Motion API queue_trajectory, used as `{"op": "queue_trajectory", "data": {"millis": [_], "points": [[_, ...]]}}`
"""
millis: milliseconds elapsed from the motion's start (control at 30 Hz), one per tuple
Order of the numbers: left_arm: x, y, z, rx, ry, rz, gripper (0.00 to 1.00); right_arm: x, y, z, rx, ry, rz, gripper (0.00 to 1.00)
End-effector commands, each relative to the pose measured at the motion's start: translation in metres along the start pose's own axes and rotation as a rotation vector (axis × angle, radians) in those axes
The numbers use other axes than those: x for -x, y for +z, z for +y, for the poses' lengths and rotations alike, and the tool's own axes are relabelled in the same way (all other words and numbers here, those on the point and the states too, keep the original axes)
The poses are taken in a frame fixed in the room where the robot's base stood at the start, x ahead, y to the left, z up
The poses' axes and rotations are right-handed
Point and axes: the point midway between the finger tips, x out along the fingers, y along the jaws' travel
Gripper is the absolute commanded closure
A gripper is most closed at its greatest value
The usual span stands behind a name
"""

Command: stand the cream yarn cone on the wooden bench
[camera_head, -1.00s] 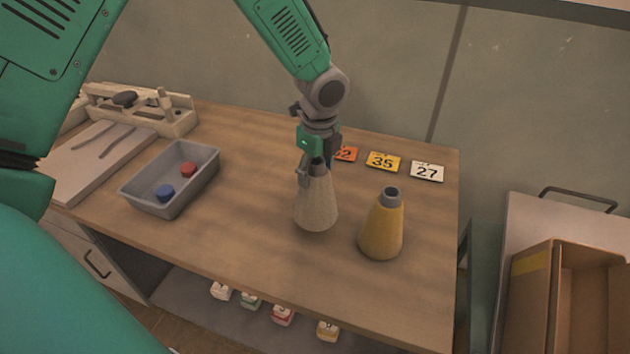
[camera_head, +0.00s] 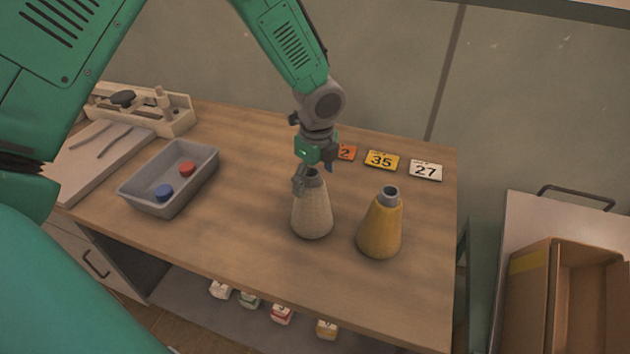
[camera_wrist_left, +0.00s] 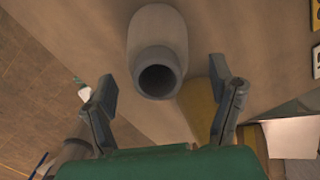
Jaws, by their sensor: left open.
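The cream yarn cone (camera_head: 312,213) stands upright on the wooden bench (camera_head: 250,240), left of the yellow cone. Its grey top also shows in the left wrist view (camera_wrist_left: 157,55), between the spread fingers. My left gripper (camera_head: 313,178) is open around or just above the top of the cream cone. In the left wrist view (camera_wrist_left: 166,105) both fingers stand apart from the cone tip. My right gripper is not in view.
A yellow yarn cone (camera_head: 381,228) stands close to the right. A grey bin (camera_head: 140,190) with red and blue pieces is at left. Number cards (camera_head: 381,160) lie behind. A cardboard box (camera_head: 530,300) is at far right. Bare bench lies between bin and cones.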

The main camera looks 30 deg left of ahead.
Motion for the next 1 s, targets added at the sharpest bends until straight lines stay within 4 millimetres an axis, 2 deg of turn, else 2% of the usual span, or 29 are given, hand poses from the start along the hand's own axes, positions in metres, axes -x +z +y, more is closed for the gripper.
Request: {"op": "queue_trajectory", "data": {"millis": [300,500,667,1000], "points": [[0.068,0.0,-0.001,0.001,-0.005,0.001,0.23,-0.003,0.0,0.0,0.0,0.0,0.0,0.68],[0.097,0.0,-0.001,-0.001,-0.002,0.001,0.23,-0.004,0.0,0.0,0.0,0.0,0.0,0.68],[0.106,0.0,0.0,0.0,0.0,0.001,0.23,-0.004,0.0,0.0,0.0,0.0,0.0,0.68],[0.106,0.0,0.0,-0.001,0.001,0.001,0.23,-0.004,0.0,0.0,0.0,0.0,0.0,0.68]]}}
